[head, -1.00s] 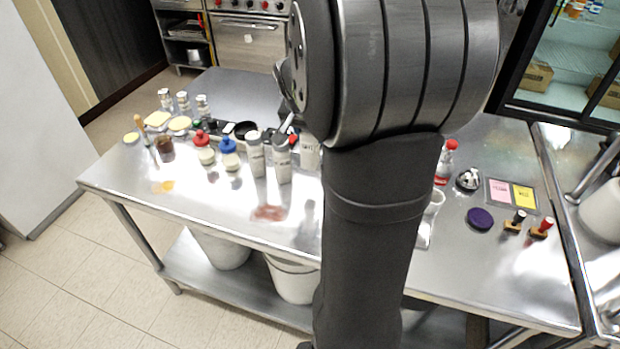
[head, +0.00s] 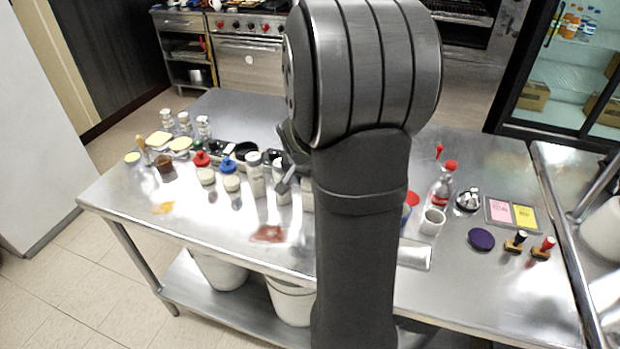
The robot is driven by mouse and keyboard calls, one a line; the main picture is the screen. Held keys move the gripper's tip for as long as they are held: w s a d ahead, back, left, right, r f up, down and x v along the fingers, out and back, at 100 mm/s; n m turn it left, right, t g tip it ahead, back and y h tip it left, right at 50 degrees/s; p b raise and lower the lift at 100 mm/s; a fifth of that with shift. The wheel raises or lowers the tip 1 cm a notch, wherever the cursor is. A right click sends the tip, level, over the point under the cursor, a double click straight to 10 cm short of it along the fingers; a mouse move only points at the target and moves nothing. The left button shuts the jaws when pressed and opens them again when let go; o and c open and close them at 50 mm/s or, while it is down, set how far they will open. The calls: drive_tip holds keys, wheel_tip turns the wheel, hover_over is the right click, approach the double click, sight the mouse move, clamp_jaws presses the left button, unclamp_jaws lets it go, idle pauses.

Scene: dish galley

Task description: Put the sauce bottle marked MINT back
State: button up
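Tall pale bottles stand in a row on the steel table: one with a grey cap (head: 255,180), and one beside it (head: 281,192) partly covered by my gripper. A third pale shape (head: 307,196) is mostly hidden behind my arm. No label reading MINT is legible, so I cannot tell which bottle is marked so. My gripper (head: 286,183) shows only as a small grey part at the top of the second tall bottle, left of my arm. My arm hides the rest, so whether it is open, or touches the bottle, cannot be seen.
Left are a red-capped jar (head: 205,175), a blue-capped jar (head: 231,182), a brown cup (head: 165,164) and shakers (head: 185,123). Right are a clear red-capped bottle (head: 441,190), a white cup (head: 432,221) and stamps (head: 541,249). The table's front left (head: 205,215) is mostly clear, with stains.

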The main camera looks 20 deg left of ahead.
drive_tip(key=shift+o, duration=1.1)
drive_tip(key=shift+r, duration=0.25)
drive_tip(key=v, duration=1.2)
